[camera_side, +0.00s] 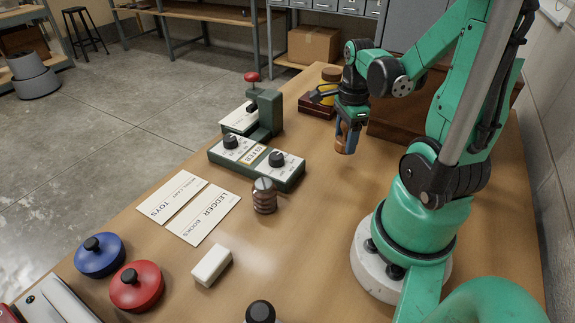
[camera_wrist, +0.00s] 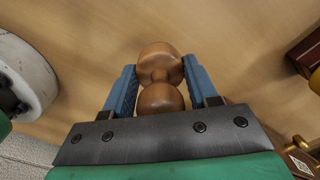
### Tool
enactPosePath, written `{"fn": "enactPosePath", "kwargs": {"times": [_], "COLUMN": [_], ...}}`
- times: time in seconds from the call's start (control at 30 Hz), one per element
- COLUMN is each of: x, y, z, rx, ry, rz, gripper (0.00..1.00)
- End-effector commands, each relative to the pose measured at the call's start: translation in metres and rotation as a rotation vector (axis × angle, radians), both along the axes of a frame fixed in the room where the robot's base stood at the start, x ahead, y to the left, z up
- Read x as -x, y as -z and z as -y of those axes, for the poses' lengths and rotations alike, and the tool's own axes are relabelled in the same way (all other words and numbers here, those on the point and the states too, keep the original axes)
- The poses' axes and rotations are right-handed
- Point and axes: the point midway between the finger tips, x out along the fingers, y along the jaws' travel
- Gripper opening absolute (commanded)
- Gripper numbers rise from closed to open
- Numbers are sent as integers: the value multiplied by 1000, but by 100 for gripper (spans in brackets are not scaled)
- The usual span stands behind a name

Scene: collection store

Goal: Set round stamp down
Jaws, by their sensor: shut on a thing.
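The round stamp is a brown wooden piece with a rounded, waisted shape (camera_side: 343,143). My gripper (camera_side: 348,126) is shut on it, with blue finger pads on either side. In the wrist view the stamp (camera_wrist: 160,68) sits between the two blue fingers (camera_wrist: 158,90), one rounded part beyond the fingers and one nearer the palm.
A green control box with two dials (camera_side: 256,163) and a green press with a red knob (camera_side: 266,112) stand left. Two cards (camera_side: 208,219), a brown ribbed cylinder (camera_side: 264,197), a white block (camera_side: 211,266), and blue (camera_side: 99,256) and red (camera_side: 136,288) lidded pads lie nearer. The table's middle is clear.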

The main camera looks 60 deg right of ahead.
Motion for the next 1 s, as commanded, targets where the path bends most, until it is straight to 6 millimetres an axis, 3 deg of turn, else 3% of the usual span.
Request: {"fn": "enactPosePath", "kwargs": {"times": [0.5,0.97,1.0], "x": [0,0,0], "y": [40,46,47], "z": [0,0,0], "rx": [0,0,0], "ry": [0,0,0], "rz": [0,0,0], "gripper": [1,1,55]}}
